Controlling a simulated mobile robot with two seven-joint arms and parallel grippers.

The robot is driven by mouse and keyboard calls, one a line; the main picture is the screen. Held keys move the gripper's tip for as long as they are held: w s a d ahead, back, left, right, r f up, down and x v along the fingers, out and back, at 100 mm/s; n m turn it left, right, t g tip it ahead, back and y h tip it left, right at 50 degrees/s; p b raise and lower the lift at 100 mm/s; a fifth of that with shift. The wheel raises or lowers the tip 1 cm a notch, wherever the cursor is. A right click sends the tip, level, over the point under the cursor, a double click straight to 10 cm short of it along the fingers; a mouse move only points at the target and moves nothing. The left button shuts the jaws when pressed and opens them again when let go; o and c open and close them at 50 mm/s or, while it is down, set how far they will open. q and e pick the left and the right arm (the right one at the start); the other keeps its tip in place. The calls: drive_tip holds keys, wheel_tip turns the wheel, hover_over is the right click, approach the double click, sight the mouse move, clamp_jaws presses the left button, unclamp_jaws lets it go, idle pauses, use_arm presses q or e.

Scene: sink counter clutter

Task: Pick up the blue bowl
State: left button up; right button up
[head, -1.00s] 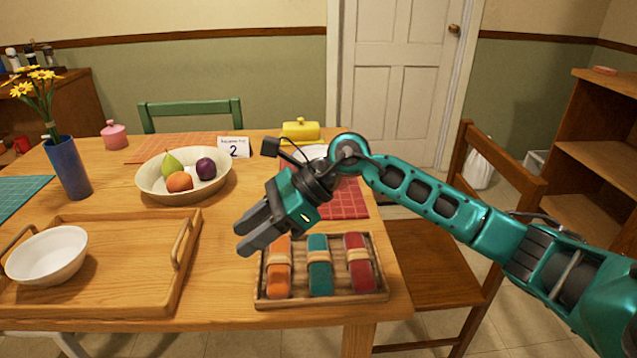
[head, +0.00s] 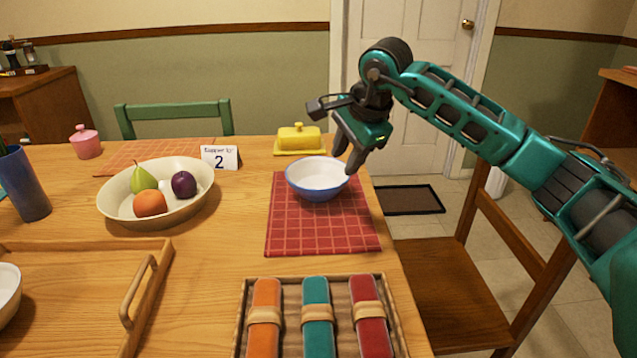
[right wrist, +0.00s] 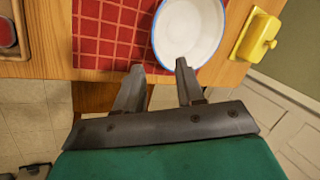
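The blue bowl (head: 317,181) has a white inside and a blue outside and stands upright on a red checked placemat (head: 322,232). In the right wrist view the bowl (right wrist: 188,30) lies just beyond the fingertips. My right gripper (head: 345,160) is at the bowl's right rim in the head view, pointing down. In the right wrist view its two fingers (right wrist: 159,68) are apart with a gap between them, and one fingertip overlaps the bowl's rim. I cannot tell whether it touches. My left gripper is not in view.
A yellow butter dish (head: 299,139) stands behind the bowl. A cream fruit bowl (head: 120,206) and a number card (head: 220,157) are to the left. A basket of rolled napkins (head: 240,312) is in front, and a wooden tray (head: 85,300) at front left. A chair (head: 445,290) stands right.

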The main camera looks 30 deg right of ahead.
sight(333, 191)
drive_tip(key=b+x, duration=0.1)
drive_tip(key=x, duration=0.4)
drive_tip(key=shift+a+f, duration=0.1)
drive_tip(key=shift+f, duration=0.3)
drive_tip(key=b+x, duration=0.1)
drive_tip(key=x, duration=0.4)
drive_tip(key=shift+s+f+b, duration=0.15)
drive_tip(key=shift+f+b, duration=0.1)
drive_tip(key=shift+b, duration=0.1)
clamp_jaws()
